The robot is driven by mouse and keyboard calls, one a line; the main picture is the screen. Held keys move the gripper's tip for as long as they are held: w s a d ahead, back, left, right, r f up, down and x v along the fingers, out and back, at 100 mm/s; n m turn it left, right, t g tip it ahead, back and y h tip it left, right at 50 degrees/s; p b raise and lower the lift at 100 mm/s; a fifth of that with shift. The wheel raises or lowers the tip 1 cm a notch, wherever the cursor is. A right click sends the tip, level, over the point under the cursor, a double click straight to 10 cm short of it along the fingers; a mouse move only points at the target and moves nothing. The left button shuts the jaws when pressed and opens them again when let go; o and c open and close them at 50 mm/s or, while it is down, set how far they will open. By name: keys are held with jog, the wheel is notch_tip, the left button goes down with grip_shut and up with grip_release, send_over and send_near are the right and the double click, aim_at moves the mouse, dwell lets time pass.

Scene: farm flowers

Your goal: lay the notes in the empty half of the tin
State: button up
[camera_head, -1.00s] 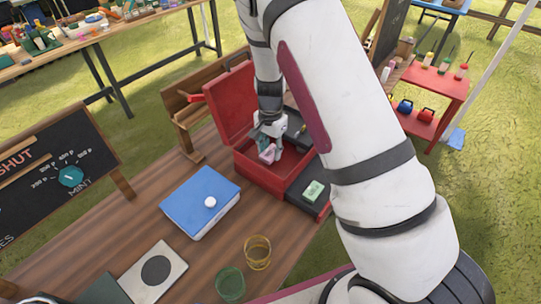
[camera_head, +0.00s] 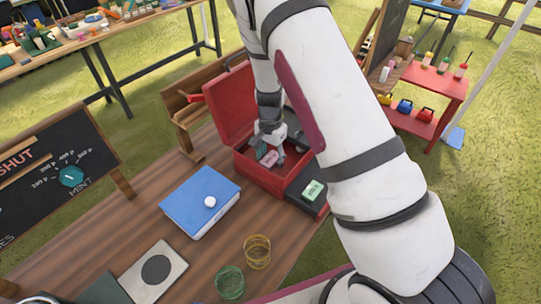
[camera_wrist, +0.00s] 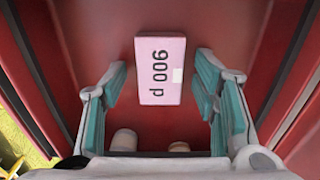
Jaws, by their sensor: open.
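The open red tin (camera_head: 249,171) stands at the table's far right end, its lid (camera_head: 224,108) raised. A pink note block marked "900 p" (camera_wrist: 160,70) appears to lie flat on the tin's bare red floor (camera_wrist: 215,30). It also shows small in the head view (camera_head: 269,159). My gripper (camera_head: 271,152) is inside the tin, open. In the wrist view its teal-padded fingers stand on either side of the note with gaps. A green note block (camera_head: 313,190) lies on the dark part at the tin's right. My arm hides some of the tin.
A yellow glass (camera_head: 257,252) and a green glass (camera_head: 230,282) stand at the near edge. Two pale round ends (camera_wrist: 123,140) show low in the wrist view, unclear what.

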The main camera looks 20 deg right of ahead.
notch_tip(320, 180, up, 12)
notch_tip(320, 180, up, 12)
jog(key=n+t+y, duration=0.1)
jog(key=n, duration=0.2)
send_over(270, 159)
jog(key=s, duration=0.5)
jog(key=s+r+n+t, duration=0.1)
jog(key=s+r+n, duration=0.1)
jog(key=s+r, duration=0.2)
jog(key=s+r+n+t, duration=0.2)
jog(key=s+r+n, duration=0.1)
jog(key=s, duration=0.7)
jog(key=s+r+n+t+h, duration=0.1)
jog(key=s+r+n, duration=0.2)
jog(key=s+r, duration=0.3)
jog(key=shift+s+b, duration=0.4)
jog(key=shift+s, duration=0.7)
jog(key=shift+a, duration=0.1)
